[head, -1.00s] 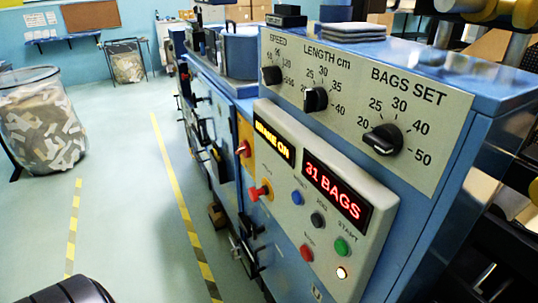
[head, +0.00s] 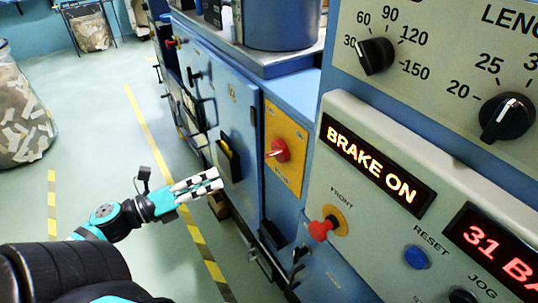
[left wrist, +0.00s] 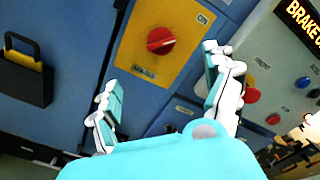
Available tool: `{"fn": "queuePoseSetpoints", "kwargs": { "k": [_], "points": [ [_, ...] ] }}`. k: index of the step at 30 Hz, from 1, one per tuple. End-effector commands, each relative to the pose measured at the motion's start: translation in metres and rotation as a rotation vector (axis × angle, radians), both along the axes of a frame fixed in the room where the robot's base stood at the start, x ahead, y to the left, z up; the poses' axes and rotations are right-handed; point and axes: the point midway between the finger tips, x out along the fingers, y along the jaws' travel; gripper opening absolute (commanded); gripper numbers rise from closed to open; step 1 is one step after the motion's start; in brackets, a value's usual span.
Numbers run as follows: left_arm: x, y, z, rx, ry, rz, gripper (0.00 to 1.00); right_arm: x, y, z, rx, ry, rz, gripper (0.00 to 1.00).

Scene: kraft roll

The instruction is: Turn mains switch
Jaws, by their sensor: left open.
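The mains switch appears to be the red rotary knob (head: 279,150) on a yellow plate (head: 287,128) on the blue machine's side. In the left wrist view the red knob (left wrist: 160,41) is near the top centre, with an ON label at the plate's upper right and another, blurred label at lower left. My left gripper (head: 215,180) is open and empty, left of and a little below the switch in the head view, apart from it. In the left wrist view its fingers (left wrist: 163,80) are spread, with the knob beyond the gap. My right gripper is not in view.
A control panel (head: 357,235) lies to the right, with a lit BRAKE ON display (head: 378,164), a red push button (head: 322,229) and a blue reset button (head: 416,257). A black and yellow holder (head: 229,158) is left of the switch.

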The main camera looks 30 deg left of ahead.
Motion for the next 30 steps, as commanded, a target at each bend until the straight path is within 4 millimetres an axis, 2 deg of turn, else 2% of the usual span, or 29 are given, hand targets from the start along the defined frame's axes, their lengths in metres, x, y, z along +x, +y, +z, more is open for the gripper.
{"fn": "queuePoseSetpoints", "kwargs": {
  "k": [6, 12, 21, 30],
  "points": [
    [0.033, -0.014, 0.004, -0.002, -0.004, -0.003, 0.85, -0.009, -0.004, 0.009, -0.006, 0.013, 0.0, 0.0],
    [0.075, -0.03, 0.005, -0.003, -0.005, -0.001, 0.85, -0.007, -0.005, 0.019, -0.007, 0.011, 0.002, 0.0],
    [0.126, -0.051, 0.004, -0.004, -0.003, 0.001, 0.85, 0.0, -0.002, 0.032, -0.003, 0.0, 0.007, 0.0],
    [0.154, -0.063, 0.001, -0.006, 0.001, 0.003, 0.85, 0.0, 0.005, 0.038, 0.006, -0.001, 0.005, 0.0]
  ]
}}
